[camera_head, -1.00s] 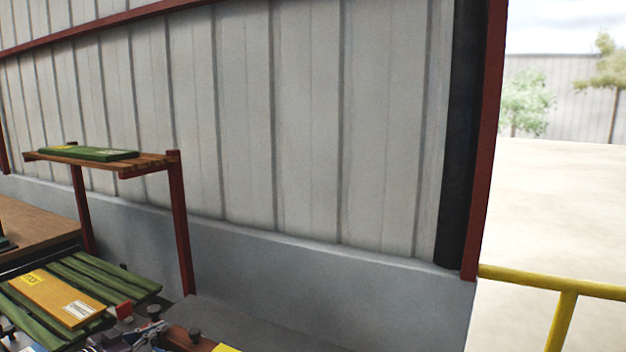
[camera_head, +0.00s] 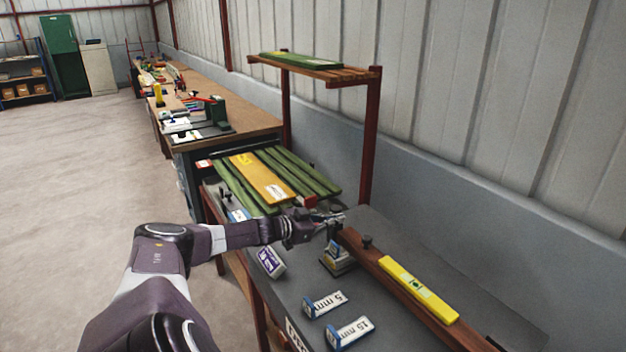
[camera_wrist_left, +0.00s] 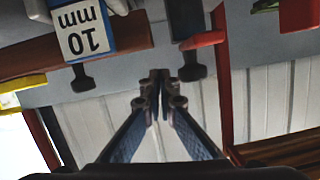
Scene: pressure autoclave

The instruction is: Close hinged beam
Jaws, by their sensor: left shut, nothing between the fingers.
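A reddish-brown beam (camera_head: 368,252) with a yellow plate (camera_head: 418,290) and a dark knob lies along the grey bench at the lower right of the head view. My left gripper (camera_head: 334,217) is beside the beam's far end; I cannot tell there whether they touch. In the left wrist view my left gripper (camera_wrist_left: 160,78) is shut and empty, its fingertips together. A brown beam (camera_wrist_left: 28,58) with a dark knob shows there at upper left, partly behind a 10 mm block (camera_wrist_left: 85,30). A red part (camera_wrist_left: 203,39) is just right of the fingertips. My right gripper is out of view.
Blocks marked 5 mm (camera_head: 324,304) and 15 mm (camera_head: 349,332) stand on the bench. Green slats (camera_head: 318,172) with an orange-yellow board (camera_head: 262,178) lie beyond the gripper. A raised shelf (camera_head: 330,72) stands by the wall. The floor at left is clear.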

